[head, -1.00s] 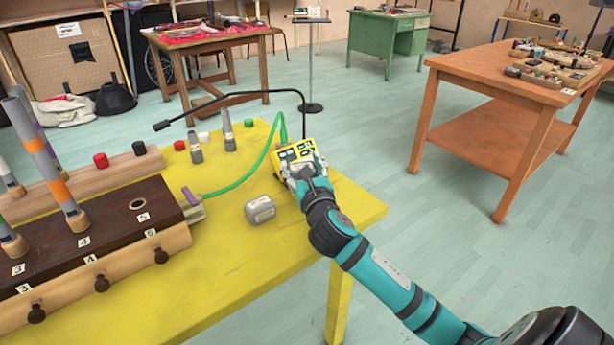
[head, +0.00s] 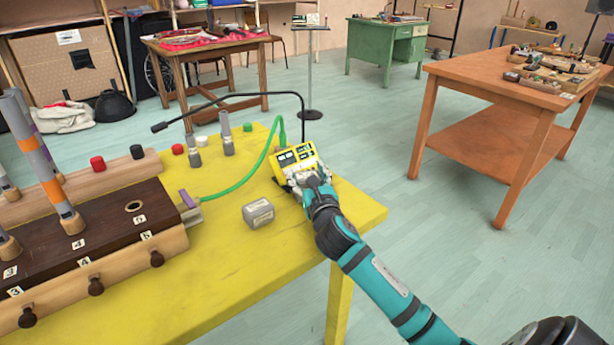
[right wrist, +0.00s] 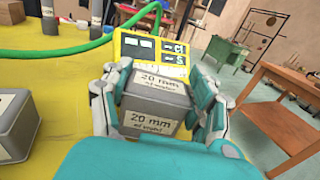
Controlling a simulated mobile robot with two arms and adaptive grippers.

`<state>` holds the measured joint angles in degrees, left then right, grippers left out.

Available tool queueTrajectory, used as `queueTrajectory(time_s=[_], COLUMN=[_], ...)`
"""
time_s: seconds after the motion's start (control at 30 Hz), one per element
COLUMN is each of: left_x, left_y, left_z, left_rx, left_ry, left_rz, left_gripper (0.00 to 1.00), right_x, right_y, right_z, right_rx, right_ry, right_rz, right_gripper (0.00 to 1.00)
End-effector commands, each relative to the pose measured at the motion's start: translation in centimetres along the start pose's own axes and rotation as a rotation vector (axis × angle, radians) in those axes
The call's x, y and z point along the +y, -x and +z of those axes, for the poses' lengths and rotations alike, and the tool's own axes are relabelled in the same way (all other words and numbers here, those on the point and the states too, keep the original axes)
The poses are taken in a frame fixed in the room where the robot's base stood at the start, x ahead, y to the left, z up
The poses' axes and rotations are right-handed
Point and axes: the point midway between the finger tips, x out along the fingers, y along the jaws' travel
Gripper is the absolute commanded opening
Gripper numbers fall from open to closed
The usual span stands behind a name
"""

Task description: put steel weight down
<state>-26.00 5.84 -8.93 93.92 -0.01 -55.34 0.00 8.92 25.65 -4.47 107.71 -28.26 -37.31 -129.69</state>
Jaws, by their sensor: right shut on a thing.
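My right gripper (head: 308,180) is shut on a grey steel weight (right wrist: 157,105) with "20 mm" labels, seen between its fingers in the right wrist view. In the head view the gripper mostly hides this weight. The gripper is over the right part of the yellow table (head: 225,265), just in front of a yellow device with small displays (head: 292,158). I cannot tell whether the held weight touches the table. A second grey weight (head: 258,213) stands on the table to the left of the gripper, and it also shows in the right wrist view (right wrist: 15,125). My left gripper is out of view.
A green hose (head: 245,185) runs from the dark-topped wooden pipe chest (head: 100,235) to beside the yellow device. A thin black bent arm (head: 235,97) arches behind. Grey tubes (head: 226,135) and coloured caps stand farther back. Table top is bare around the second weight.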

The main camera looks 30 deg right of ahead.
Motion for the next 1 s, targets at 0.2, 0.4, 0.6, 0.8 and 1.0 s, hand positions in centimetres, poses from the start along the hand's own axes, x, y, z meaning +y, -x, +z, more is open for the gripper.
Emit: queueTrajectory(time_s=[0.2,0.4,0.6,0.8,1.0], left_x=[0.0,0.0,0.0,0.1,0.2], left_y=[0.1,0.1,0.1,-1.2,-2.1], left_z=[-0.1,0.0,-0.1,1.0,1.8], left_rx=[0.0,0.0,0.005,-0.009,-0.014], left_ry=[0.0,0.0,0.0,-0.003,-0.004], left_rz=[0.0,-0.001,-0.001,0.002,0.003], left_gripper=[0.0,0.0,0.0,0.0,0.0], right_x=[0.0,0.0,0.0,0.0,0.0], right_y=[0.0,0.0,0.7,4.4,8.6], right_z=[-0.1,-0.1,0.0,0.0,0.0], right_rx=[0.001,0.001,0.003,0.004,0.003], right_ry=[0.0,0.0,0.002,0.003,0.002], right_rz=[0.0,0.0,0.0,0.002,0.001], right_gripper=[0.83,0.84,0.84,0.84,0.84])
